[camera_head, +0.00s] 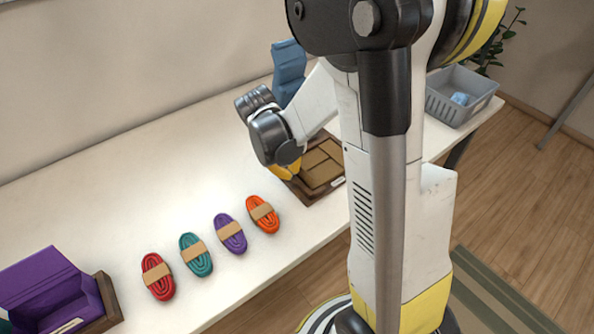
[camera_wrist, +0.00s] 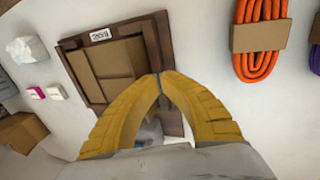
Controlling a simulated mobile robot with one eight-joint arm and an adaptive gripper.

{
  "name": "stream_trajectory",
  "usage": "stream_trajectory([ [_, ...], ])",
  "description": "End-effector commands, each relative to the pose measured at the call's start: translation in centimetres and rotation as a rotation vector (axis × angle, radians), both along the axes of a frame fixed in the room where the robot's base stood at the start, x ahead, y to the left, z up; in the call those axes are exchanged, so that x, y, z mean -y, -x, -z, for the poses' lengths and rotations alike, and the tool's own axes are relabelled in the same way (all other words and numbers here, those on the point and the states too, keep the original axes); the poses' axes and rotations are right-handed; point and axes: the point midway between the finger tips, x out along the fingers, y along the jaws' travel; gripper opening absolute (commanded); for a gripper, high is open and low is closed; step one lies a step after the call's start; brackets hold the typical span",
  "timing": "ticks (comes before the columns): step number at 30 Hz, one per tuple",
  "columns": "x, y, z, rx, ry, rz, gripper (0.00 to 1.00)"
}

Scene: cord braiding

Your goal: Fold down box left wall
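A brown cardboard box (camera_head: 321,165) with flat panels lies in a dark wooden tray (camera_head: 315,199). In the wrist view the cardboard panels (camera_wrist: 108,62) show inside the tray rim (camera_wrist: 153,42), which bears a white label. My gripper (camera_head: 291,175) is over the tray's left side. In the wrist view its yellow fingertips (camera_wrist: 161,76) meet, with nothing visible between them, in front of the tray's rim; contact cannot be told. My fingers and arm hide part of the tray. A purple box (camera_head: 45,288) with a raised panel stands in another wooden tray at far left.
Red (camera_head: 157,277), teal (camera_head: 196,254), purple (camera_head: 230,233) and orange (camera_head: 263,214) cord bundles lie in a row along the table (camera_head: 120,190). A grey basket (camera_head: 461,96) stands at the back right. The table behind the bundles is clear.

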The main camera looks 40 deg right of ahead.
Motion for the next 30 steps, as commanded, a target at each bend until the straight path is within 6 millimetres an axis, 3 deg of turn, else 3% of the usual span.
stream_trajectory([
  [30, 1.7, -0.1, -0.1, 0.000, 0.000, 0.000, 0.00],
])
